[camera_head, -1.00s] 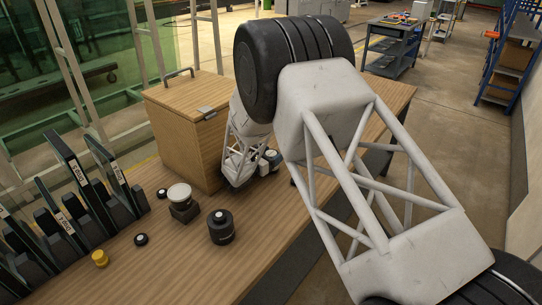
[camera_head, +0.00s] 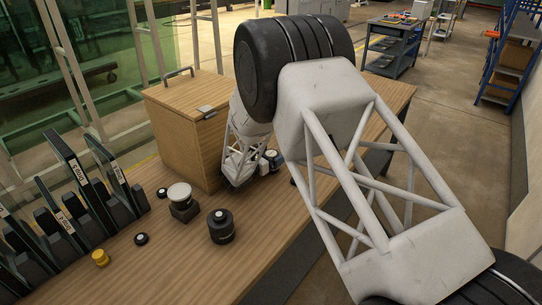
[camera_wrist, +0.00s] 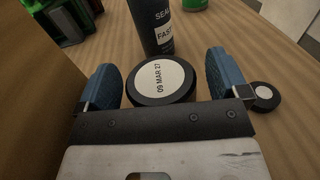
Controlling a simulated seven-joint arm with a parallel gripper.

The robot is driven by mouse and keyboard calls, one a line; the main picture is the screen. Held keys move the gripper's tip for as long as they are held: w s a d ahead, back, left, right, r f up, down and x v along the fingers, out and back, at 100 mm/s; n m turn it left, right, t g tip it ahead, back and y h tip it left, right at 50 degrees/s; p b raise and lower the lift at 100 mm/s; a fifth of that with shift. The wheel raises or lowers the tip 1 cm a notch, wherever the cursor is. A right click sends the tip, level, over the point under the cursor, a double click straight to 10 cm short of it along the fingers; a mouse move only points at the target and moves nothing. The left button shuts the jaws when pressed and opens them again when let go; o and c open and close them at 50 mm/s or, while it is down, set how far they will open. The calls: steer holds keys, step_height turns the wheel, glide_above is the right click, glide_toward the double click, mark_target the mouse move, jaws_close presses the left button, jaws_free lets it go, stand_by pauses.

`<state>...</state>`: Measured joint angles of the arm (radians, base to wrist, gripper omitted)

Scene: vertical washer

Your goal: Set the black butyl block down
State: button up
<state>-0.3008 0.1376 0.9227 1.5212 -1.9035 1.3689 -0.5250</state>
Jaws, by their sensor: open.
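In the wrist view a round black piece (camera_wrist: 160,82) with a white top label reading "09 MAR 27" sits between my fingers. It looks like the black butyl block, but I cannot confirm this. My gripper (camera_wrist: 164,85) is open, with one blue finger on each side of the piece. I see a small gap at the right finger; contact at the left finger is unclear. The piece appears to rest on the wooden table, though its underside is hidden. In the head view my arm hides most of this spot.
A dark "SEAL FAST" cylinder (camera_wrist: 152,25) stands just behind the piece. A small black disc (camera_wrist: 264,96) lies right of my right finger. A wooden box (camera_head: 187,135) stands close left of my gripper. Black pots (camera_head: 221,227), a yellow piece (camera_head: 100,258) and slotted racks (camera_head: 75,215) occupy the near table.

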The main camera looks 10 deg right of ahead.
steer(key=shift+v, duration=3.75)
steer(key=shift+d+r, duration=0.1)
steer(key=s+d+r+m+g+y, duration=0.3)
steer(key=s+d+r+m+g, duration=0.85)
steer(key=s+d+r, duration=0.6)
steer(key=s+a+r+m+t+y, duration=0.1)
steer(key=s+r+m+y, duration=0.1)
steer(key=s, duration=0.8)
steer(key=s+a+r+m+y, duration=0.1)
steer(key=s+r+m+y, duration=0.2)
steer(key=s, duration=0.7)
steer(key=s+a+r+m+t+y, duration=0.1)
steer(key=s+r+m+y, duration=0.2)
steer(key=s+m+y, duration=0.3)
steer(key=s+m, duration=0.3)
steer(key=s, duration=0.1)
steer(key=shift+r+t, duration=0.2)
steer(key=shift+t, duration=0.15)
